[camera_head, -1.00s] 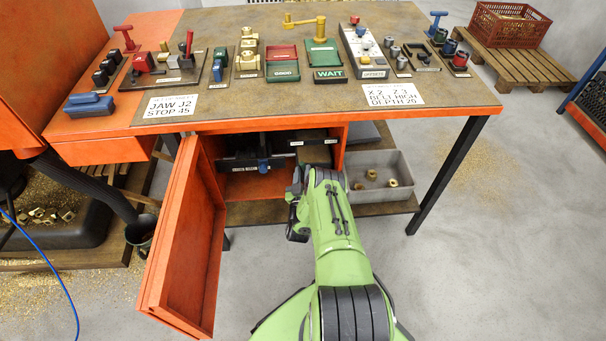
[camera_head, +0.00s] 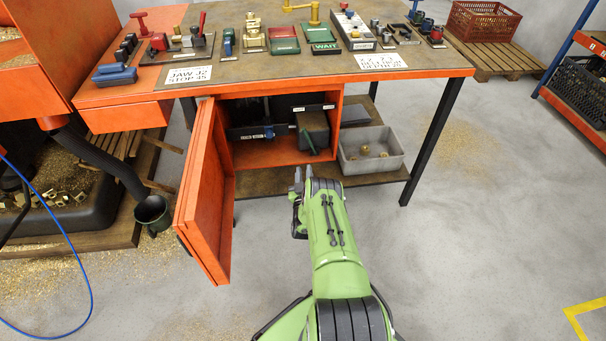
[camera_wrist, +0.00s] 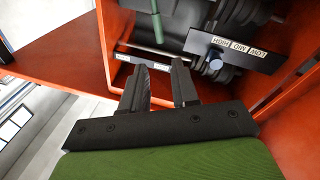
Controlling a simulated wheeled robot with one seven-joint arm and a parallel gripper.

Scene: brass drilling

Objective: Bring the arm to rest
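My green arm reaches forward from the bottom of the head view, its gripper (camera_head: 303,181) low in front of the open orange cabinet (camera_head: 337,118) under the bench. In the wrist view the two dark fingers of my gripper (camera_wrist: 159,88) stand apart, with nothing between them. Inside the cabinet are a dark labelled bar (camera_wrist: 232,48) with a blue part, and a grey block (camera_head: 313,130) with a green handle-like piece (camera_head: 310,143) in front of it.
The orange cabinet door (camera_head: 206,195) stands open left of my arm. A grey bin (camera_head: 371,162) with brass parts sits on the lower shelf at right. The bench top (camera_head: 300,62) carries fixtures and signs.

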